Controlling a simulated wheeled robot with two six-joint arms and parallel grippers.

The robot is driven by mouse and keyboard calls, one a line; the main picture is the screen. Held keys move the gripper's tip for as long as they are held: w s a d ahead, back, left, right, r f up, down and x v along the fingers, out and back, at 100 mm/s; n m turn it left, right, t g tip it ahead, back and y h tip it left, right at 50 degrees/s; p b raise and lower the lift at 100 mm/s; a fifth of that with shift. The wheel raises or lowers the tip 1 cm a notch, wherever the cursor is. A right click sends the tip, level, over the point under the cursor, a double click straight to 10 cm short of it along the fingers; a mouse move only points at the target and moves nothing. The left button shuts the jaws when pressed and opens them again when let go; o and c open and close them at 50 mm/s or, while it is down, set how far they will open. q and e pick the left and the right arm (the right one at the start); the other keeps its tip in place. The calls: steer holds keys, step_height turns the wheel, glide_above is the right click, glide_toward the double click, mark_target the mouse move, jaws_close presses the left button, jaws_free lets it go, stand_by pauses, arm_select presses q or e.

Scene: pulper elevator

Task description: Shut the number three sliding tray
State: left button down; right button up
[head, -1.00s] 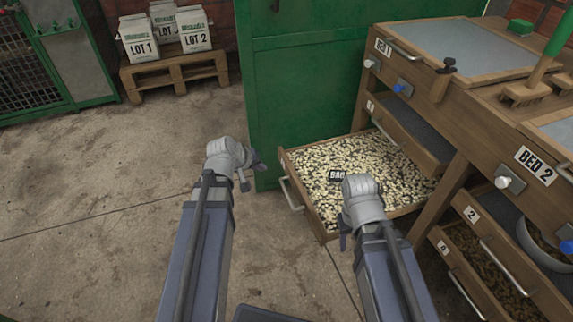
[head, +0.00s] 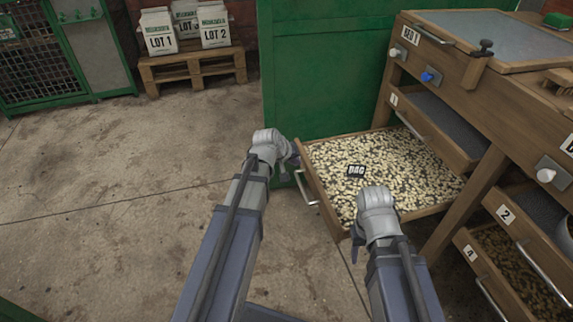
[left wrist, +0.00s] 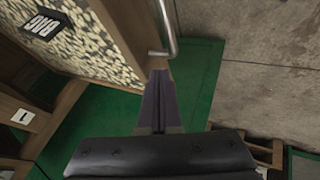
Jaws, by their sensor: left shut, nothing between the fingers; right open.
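A wooden tray (head: 317,194) full of pale beans is pulled far out below the tray labelled 1 (head: 432,128). Its own number does not show. It has a metal bar handle (head: 304,188) on its front, and a dark tag reading BAG (head: 356,171) lies on the beans. My left gripper (head: 292,161) is shut and empty at the far end of the tray front, close to the handle. In the left wrist view its fingers (left wrist: 155,92) are just below the handle's end (left wrist: 170,30); contact is unclear. My right gripper (head: 357,240) is open and empty by the tray's near front corner.
A green panel (head: 325,75) stands behind the tray. To the right is the wooden bed frame (head: 480,100), with the tray labelled 2 (head: 525,250) and another tray (head: 480,275) beneath it. A pallet (head: 190,68) with lot bags is at the back left. The floor left is clear.

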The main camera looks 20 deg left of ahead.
arm_select(q)
steer(key=shift+w+d, duration=0.25)
steer(key=shift+d, duration=0.15)
glide_above(388, 153)
steer(key=a, duration=0.1)
steer(key=shift+s, duration=0.25)
steer(key=shift+w+d, duration=0.2)
steer(key=shift+d, duration=0.15)
steer(key=shift+w+d+r, duration=0.1)
steer(key=shift+d, duration=0.05)
